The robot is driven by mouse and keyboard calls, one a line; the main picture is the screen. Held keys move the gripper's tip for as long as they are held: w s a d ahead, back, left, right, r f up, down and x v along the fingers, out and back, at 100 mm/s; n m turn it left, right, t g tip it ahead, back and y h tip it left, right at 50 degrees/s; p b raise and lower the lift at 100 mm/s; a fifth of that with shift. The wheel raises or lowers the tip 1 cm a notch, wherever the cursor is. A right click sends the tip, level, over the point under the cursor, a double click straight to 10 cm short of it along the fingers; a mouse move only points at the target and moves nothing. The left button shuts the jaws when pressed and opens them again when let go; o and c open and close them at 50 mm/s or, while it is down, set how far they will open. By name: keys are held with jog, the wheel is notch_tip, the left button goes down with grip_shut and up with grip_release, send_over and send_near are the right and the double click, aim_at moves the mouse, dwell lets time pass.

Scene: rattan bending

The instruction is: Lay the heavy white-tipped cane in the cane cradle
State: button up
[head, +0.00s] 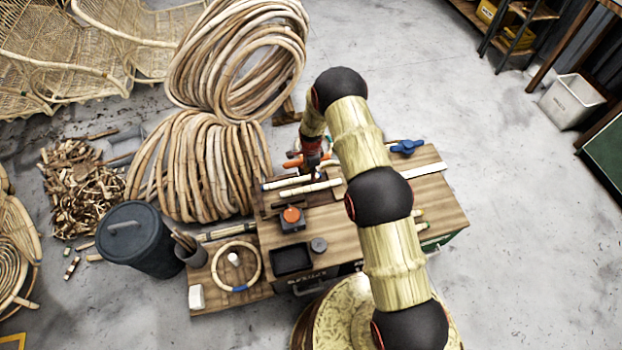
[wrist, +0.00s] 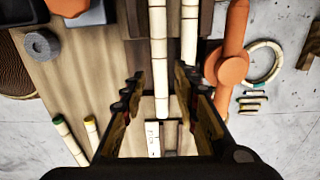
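Two pale jointed canes lie side by side on the bench in the wrist view: a longer one (wrist: 159,45) between my fingers in the picture and a shorter-looking one (wrist: 189,40) to its right. In the head view they are the front cane (head: 310,188) and the rear cane (head: 287,181). Dark brown wood (wrist: 173,20), possibly the cane cradle, shows beside and under them. Which cane is the heavy white-tipped one I cannot tell. My gripper (wrist: 158,75) is open and empty above the longer cane; my arm largely hides it in the head view.
An orange clamp-like part (wrist: 232,65) stands close right of my fingers. Green-tipped (wrist: 66,135) and yellow-tipped (wrist: 91,130) canes lie at lower left. A black tray (head: 292,260) and orange-topped block (head: 291,216) occupy the bench's left part. Rattan coils (head: 200,165) stand behind.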

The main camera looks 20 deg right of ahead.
jog(key=s+r+n+t, duration=0.1)
jog(key=s+r+n, duration=0.15)
jog(key=r, duration=1.15)
jog(key=s+r+n+t, duration=0.1)
jog(key=s+r+n, duration=0.15)
jog(key=r, duration=1.05)
jog(key=s+r+n+t, duration=0.1)
jog(key=s+r+n, duration=0.15)
jog(key=r, duration=1.15)
jog(key=s+r+n+t, duration=0.1)
jog(key=s+r+n, duration=0.4)
jog(key=s+r, duration=0.9)
jog(key=s+r+n+t, duration=0.1)
jog(key=s+n, duration=0.4)
jog(key=s, duration=1.1)
jog(key=shift+r+t, duration=0.3)
jog(key=shift+r, duration=0.55)
